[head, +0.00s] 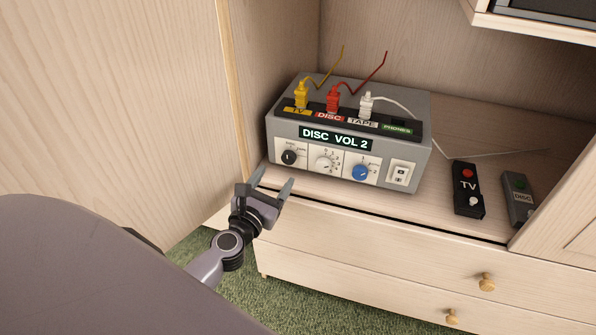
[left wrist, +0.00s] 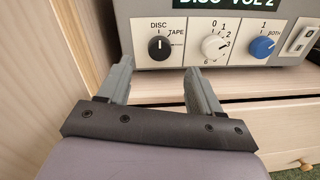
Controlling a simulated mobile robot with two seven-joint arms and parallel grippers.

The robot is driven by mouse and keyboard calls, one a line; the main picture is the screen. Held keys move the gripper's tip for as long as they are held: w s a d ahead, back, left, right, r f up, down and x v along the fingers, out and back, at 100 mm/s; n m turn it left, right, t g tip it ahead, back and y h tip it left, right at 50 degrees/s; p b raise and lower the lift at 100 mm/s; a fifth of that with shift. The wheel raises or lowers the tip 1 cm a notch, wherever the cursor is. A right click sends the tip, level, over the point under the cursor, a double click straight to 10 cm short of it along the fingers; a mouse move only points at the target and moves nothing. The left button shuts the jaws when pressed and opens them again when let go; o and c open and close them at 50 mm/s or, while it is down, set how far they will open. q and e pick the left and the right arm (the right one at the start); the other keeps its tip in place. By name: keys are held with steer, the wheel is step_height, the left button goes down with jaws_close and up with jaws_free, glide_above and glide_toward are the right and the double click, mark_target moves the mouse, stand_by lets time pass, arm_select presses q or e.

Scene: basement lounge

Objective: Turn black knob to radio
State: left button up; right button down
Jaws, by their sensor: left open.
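The grey switch box (head: 350,130) stands on the cabinet shelf, and its display reads "DISC VOL 2". The black knob (head: 289,157) is at the left of its front panel. In the left wrist view the black knob (left wrist: 159,45) has a white pointer line, with "DISC" and "TAPE" printed above it; any radio label is not legible. A white knob (head: 324,163) and a blue knob (head: 361,173) sit to its right. My left gripper (head: 271,182) is open and empty, in front of and below the black knob, not touching it. My right gripper is not in view.
Yellow, red and white plugs stand in the box top, labelled TV, DISC and TAPE; the PHONES socket is empty. A black TV remote (head: 467,190) and a grey DISC remote (head: 519,199) lie at right. A wooden panel (head: 120,90) rises close on the left. Drawers (head: 380,255) are below.

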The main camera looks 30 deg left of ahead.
mark_target(287, 159)
arm_select(q)
steer(key=shift+w+a, duration=0.2)
steer(key=shift+w, duration=0.95)
steer(key=shift+w+a, duration=0.25)
steer(key=shift+w, duration=0.85)
steer(key=shift+w+a, duration=0.2)
steer(key=shift+w, duration=0.95)
steer(key=shift+c, duration=0.4)
steer(key=c, duration=1)
